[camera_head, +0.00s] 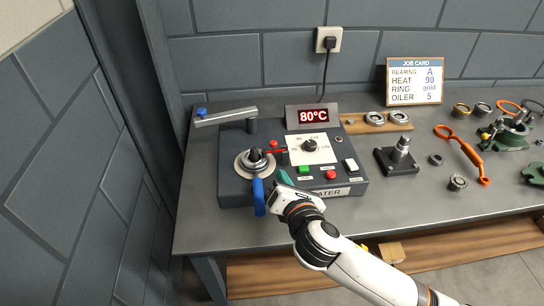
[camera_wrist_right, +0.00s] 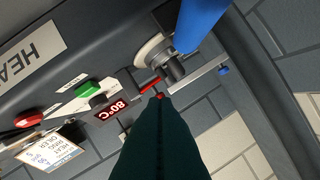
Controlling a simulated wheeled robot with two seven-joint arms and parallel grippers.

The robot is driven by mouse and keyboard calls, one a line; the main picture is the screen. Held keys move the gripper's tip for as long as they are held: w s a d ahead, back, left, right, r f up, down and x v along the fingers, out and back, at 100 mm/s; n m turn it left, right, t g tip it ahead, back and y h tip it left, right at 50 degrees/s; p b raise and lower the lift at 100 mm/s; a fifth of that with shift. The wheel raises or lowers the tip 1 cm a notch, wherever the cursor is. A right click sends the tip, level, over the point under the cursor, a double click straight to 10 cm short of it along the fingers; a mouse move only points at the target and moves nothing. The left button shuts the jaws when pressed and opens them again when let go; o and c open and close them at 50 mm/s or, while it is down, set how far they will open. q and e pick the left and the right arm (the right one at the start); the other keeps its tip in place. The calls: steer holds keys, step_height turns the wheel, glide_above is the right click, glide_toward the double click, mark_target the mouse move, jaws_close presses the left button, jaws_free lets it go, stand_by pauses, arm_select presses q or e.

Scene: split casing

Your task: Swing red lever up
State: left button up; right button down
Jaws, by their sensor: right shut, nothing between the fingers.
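The red lever (camera_head: 277,151) is on top of the dark heater box (camera_head: 235,185), between the round metal fitting at left and the white dial plate. In the right wrist view its red parts (camera_wrist_right: 150,84) show just beyond my fingertips. My right gripper (camera_head: 283,176) is shut and empty, its teal fingers low over the front of the box, on the near side of the lever. In the right wrist view the shut fingers (camera_wrist_right: 163,102) fill the lower middle and may hide part of the lever. Contact with the lever cannot be told. My left gripper is not in view.
A blue handle (camera_head: 258,197) hangs at the fitting, just left of my right gripper. A metal arm (camera_head: 225,116) stands behind it. The display (camera_head: 313,115) reads 80°C. A green button (camera_head: 304,169) and red button (camera_head: 330,174) lie to the right.

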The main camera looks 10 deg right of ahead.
mark_target(274, 149)
steer(key=shift+w, duration=0.15)
steer(key=p+x, duration=0.1)
steer(key=x, duration=0.8)
steer(key=shift+w+f, duration=0.15)
steer(key=shift+w, duration=0.15)
steer(key=shift+w, duration=0.15)
